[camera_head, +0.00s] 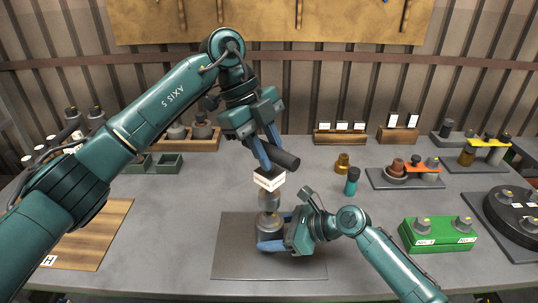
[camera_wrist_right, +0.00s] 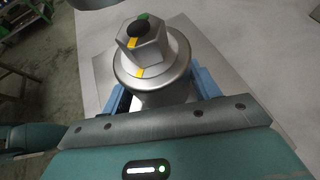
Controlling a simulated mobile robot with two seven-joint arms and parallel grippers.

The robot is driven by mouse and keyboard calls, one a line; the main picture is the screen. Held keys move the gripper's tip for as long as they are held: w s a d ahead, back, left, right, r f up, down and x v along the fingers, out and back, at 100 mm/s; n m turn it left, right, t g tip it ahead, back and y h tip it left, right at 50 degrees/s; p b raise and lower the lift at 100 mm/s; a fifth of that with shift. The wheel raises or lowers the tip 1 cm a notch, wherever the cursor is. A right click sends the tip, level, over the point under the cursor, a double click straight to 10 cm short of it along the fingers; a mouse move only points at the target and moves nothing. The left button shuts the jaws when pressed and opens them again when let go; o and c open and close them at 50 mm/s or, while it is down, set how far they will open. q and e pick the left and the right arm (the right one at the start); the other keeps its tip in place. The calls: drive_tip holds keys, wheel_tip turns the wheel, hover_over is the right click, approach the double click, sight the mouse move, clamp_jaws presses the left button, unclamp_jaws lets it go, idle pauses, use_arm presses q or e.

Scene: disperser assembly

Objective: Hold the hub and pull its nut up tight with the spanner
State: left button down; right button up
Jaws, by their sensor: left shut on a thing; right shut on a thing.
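The hub (camera_head: 269,226) is a grey metal body standing upright on the dark mat. My right gripper (camera_head: 276,234) is shut on it from the right side. In the right wrist view the hub's flange (camera_wrist_right: 152,68) sits between the blue fingers. My left gripper (camera_head: 270,152) is shut on the spanner, which has a dark cylinder (camera_head: 286,160) and a white block (camera_head: 269,178), above the hub. A grey part below the block overlaps the nut's place.
The dark mat (camera_head: 232,262) lies at the front middle. A green block (camera_head: 438,234) and a round black tray (camera_head: 518,232) are at right. A wooden board (camera_head: 100,232) lies at left.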

drive_tip(key=o, duration=1.4)
drive_tip(key=shift+d, duration=0.1)
